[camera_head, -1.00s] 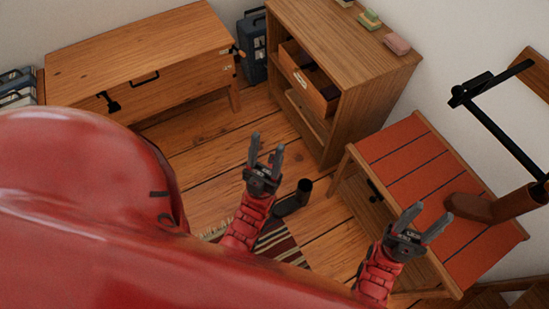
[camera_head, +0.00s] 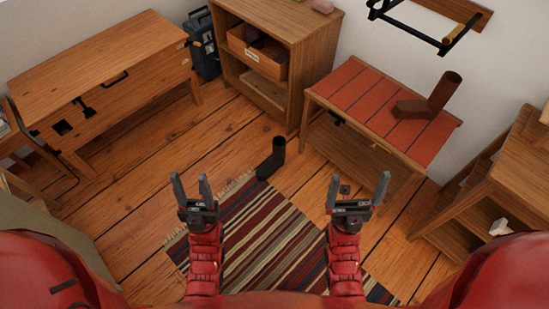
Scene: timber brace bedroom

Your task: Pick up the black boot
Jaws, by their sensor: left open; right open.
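A black boot (camera_head: 272,159) stands upright on the plank floor at the far edge of a striped rug. It is fully visible between my two grippers and farther away than both. My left gripper (camera_head: 190,188) is open and empty, to the left of the boot and nearer to me. My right gripper (camera_head: 358,190) is open and empty, to the right of the boot and also nearer. Neither gripper touches the boot.
A brown boot (camera_head: 432,100) rests on a red-topped bench (camera_head: 365,88). A wooden shelf unit (camera_head: 300,50) stands behind the black boot, a wooden desk (camera_head: 100,65) at left, another shelf (camera_head: 490,180) at right. The striped rug (camera_head: 260,235) lies before me; floor around the boot is clear.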

